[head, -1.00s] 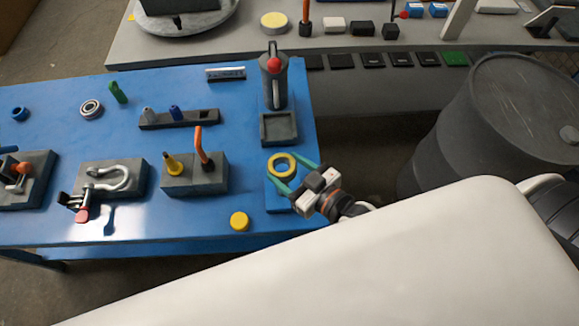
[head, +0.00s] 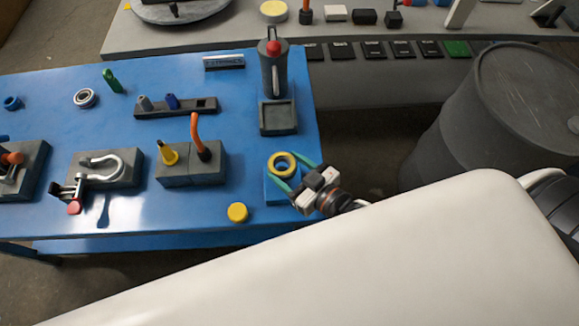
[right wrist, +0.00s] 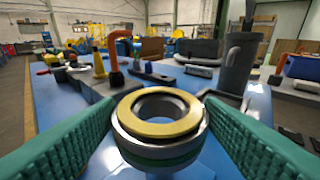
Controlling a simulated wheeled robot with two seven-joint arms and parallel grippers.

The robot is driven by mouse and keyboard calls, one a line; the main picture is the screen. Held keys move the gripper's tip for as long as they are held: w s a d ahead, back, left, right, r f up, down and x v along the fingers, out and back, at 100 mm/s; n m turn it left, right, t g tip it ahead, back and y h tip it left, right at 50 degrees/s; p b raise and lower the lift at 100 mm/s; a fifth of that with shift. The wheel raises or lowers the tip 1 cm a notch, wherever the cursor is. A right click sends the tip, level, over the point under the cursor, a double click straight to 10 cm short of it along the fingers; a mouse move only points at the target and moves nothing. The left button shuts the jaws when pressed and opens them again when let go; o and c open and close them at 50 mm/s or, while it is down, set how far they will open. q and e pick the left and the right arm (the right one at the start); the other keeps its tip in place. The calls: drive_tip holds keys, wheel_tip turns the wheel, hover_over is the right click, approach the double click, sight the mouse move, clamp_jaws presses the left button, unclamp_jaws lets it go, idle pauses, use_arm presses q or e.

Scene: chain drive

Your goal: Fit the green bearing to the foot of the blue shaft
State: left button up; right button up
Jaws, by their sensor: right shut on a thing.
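My right gripper (head: 295,171) has its green fingers closed on opposite sides of a ring-shaped bearing (head: 282,164). In the right wrist view, this bearing (right wrist: 160,112) has a yellowish top ring, a dark grey body and a green band low down. Its open bore faces up. It is over a blue block (head: 272,192) at the table's right side; I cannot tell whether they touch. A short blue peg, perhaps the blue shaft (head: 172,101), stands in a dark rack (head: 205,105) left of the gripper. My left gripper is not in view.
A block with a yellow cone and an orange hook (head: 196,130) is to the left. A yellow disc (head: 237,212) lies near the front edge. A dark barrel (head: 500,110) stands at right.

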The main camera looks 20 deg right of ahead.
sight(290, 184)
drive_tip(key=shift+r+p, duration=0.1)
drive_tip(key=shift+p, duration=0.7)
idle(1.2)
drive_tip(key=shift+f+b, duration=2.45)
drive_tip(key=shift+f, duration=1.25)
drive_tip(key=o, duration=1.3)
drive_tip(key=shift+s, duration=0.15)
drive_tip(key=b+v, duration=0.2)
drive_tip(key=v, duration=0.8)
drive_tip(key=shift+s+d, duration=0.1)
drive_tip(key=shift+v, duration=0.75)
drive_tip(key=shift+d, duration=0.1)
